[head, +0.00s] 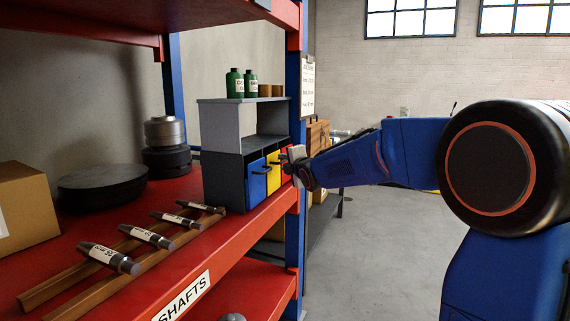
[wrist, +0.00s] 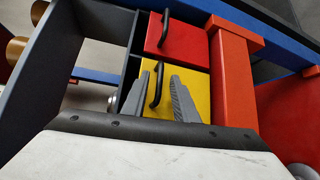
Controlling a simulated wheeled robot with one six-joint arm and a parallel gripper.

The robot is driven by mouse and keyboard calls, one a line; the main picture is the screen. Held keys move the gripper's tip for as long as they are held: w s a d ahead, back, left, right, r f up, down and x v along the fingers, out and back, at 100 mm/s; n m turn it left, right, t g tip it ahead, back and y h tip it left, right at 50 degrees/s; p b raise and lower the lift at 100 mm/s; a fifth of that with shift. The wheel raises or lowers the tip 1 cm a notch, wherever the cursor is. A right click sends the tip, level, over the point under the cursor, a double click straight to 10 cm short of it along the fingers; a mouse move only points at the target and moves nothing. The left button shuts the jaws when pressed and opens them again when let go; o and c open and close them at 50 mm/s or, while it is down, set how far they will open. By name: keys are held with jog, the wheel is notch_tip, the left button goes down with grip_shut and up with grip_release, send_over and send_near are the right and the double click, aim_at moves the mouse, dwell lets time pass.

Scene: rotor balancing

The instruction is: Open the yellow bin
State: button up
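The yellow bin (head: 272,178) sits between a blue bin and a red bin in a dark organizer on the red shelf. Its front looks level with its neighbours, so it appears closed. In the wrist view its yellow front (wrist: 195,92) carries a black upright-loop handle (wrist: 156,86). My gripper (wrist: 161,80) is open, with one grey finger on each side of that handle; I cannot tell whether either finger touches it. In the head view my gripper (head: 292,156) is in front of the organizer's right end and hides part of the bins.
The blue bin (head: 256,182) and the red bin (wrist: 180,40) flank the yellow one. A red shelf edge (wrist: 233,75) runs close beside the fingers. A blue post (head: 293,235) stands near my arm. Green bottles (head: 235,83) stand on the organizer. Open floor lies right.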

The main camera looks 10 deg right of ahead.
grip_shut()
dwell(1.3)
